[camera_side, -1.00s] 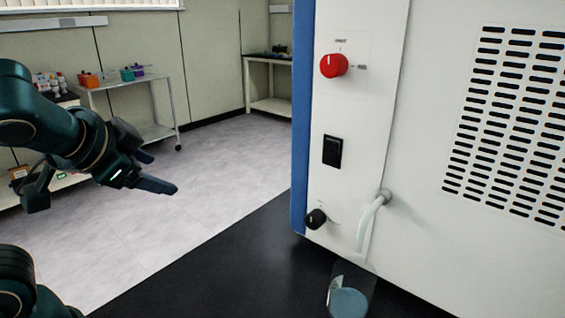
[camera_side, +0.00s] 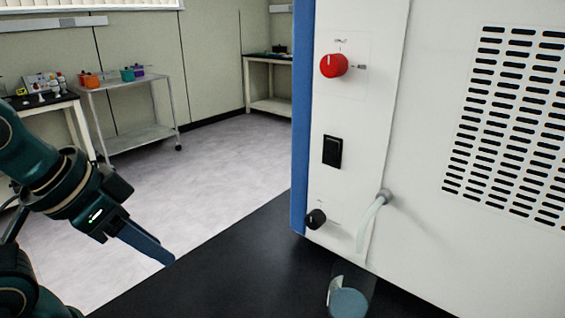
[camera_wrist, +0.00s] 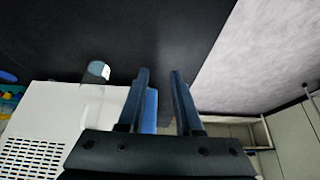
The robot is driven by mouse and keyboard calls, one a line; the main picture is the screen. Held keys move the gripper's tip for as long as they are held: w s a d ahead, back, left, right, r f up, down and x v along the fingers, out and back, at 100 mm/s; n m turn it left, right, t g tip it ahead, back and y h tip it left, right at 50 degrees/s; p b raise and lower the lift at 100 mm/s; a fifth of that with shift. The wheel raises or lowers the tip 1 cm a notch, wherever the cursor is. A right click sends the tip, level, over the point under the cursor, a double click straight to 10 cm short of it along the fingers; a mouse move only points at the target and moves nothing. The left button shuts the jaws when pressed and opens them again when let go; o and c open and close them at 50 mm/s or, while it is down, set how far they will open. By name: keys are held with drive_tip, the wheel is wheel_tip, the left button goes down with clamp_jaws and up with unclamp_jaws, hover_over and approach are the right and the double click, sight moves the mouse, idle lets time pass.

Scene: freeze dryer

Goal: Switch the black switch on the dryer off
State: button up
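The black switch (camera_side: 332,151) is a rocker on the white side panel of the dryer (camera_side: 420,100), below a red knob and above a black knob. My gripper (camera_side: 165,258) is at the lower left in the side view, well left of the switch and lower than it, apart from the dryer. In the wrist view my gripper (camera_wrist: 160,75) shows two parallel fingers with a gap between them and nothing held. The dryer (camera_wrist: 50,110) also shows there at the lower left; the switch cannot be made out in that view.
A red knob (camera_side: 333,65) and a black knob (camera_side: 316,219) flank the switch. A pale hose (camera_side: 370,222) hangs above a clear beaker (camera_side: 350,300) on the black bench (camera_side: 230,270). Side tables stand far behind. The space between my gripper and the panel is clear.

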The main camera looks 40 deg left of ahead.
drive_tip(key=shift+a+m, duration=0.15)
drive_tip(key=shift+m, duration=0.15)
clamp_jaws()
drive_tip(key=w+r+m+t+y, duration=0.2)
drive_tip(key=w+r+m+t, duration=0.1)
drive_tip(key=w+r+m, duration=0.6)
drive_tip(key=w+d+r+m+t+h, duration=0.1)
drive_tip(key=w+d+r+m+h, duration=0.1)
drive_tip(key=d+r+m, duration=0.4)
drive_tip(key=w+d+m, duration=0.1)
drive_tip(key=d+m, duration=0.1)
drive_tip(key=d, duration=0.1)
drive_tip(key=shift+w+d+t, duration=0.2)
drive_tip(key=shift+w+t, duration=0.1)
drive_tip(key=shift+w, duration=0.05)
